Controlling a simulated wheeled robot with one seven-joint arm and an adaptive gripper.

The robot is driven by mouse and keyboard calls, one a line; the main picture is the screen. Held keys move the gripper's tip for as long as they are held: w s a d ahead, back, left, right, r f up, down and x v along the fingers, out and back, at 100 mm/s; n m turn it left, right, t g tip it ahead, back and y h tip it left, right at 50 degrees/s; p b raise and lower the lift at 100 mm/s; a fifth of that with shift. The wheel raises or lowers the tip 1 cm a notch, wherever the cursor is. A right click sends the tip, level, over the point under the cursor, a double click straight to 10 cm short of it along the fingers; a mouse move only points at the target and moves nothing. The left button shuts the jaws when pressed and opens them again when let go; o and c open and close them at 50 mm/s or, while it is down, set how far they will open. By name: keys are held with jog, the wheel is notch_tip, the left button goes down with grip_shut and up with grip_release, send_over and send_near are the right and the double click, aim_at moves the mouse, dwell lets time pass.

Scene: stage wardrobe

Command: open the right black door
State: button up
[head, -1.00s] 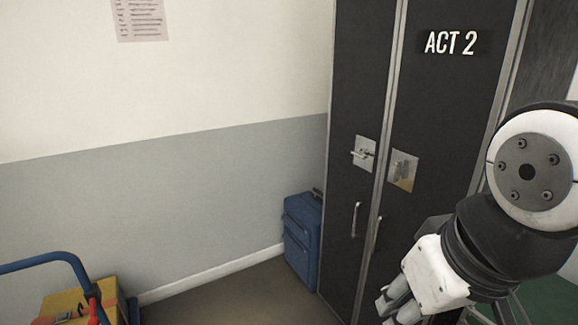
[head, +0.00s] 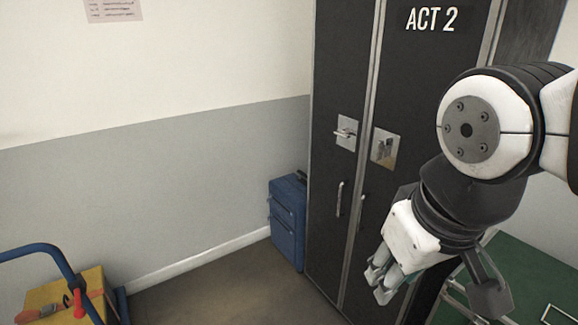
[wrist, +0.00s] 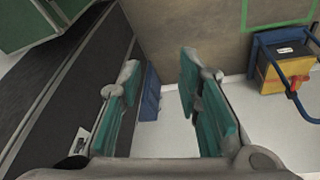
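The right black door (head: 420,95) of the wardrobe bears the words "ACT 2" and looks shut. My gripper (head: 382,284) is in front of this door, low and to the right of the handle, pointing down and left. In the wrist view my gripper (wrist: 158,68) has its teal finger pads wide apart with nothing between them. The dark door front (wrist: 75,85) runs along the left there, with a small plate (wrist: 79,141) on it.
The left black door (head: 335,75) has its own lever latch (head: 346,132) and handle (head: 339,198). A blue suitcase (head: 287,222) stands beside the wardrobe. A blue trolley (head: 48,255) with a yellow box (head: 65,297) is at lower left. A green-topped surface (head: 530,270) is at right.

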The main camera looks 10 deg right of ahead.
jog(key=w+d+f+n+g+h+b, duration=0.1)
jog(key=w+d+f+n+h+b, duration=0.15)
jog(key=w+d+f, duration=0.35)
jog(key=w+d+f+n+g+h+b, duration=0.25)
jog(key=w+d+n+h, duration=0.2)
jog(key=w, duration=0.45)
jog(key=w+d+f+n+g+h+b, duration=0.1)
jog(key=w+d+f+n+h+b, duration=0.15)
jog(key=w+d+f, duration=0.4)
jog(key=w+a+f+n+t+h+b, duration=0.25)
jog(key=w+f+n+t, duration=0.25)
jog(key=w+f+n, duration=0.45)
jog(key=w+a+f+n+t+h+b, duration=0.1)
jog(key=w+f+n+t+h+b, duration=0.35)
jog(key=w, duration=0.85)
jog(key=shift+t+y, duration=0.3)
jog(key=shift+y, duration=0.65)
jog(key=x, duration=0.4)
jog(key=f+x, duration=0.1)
jog(key=x, duration=0.8)
jog(key=shift+d+f, duration=0.3)
jog(key=shift+f, duration=0.05)
grip_shut()
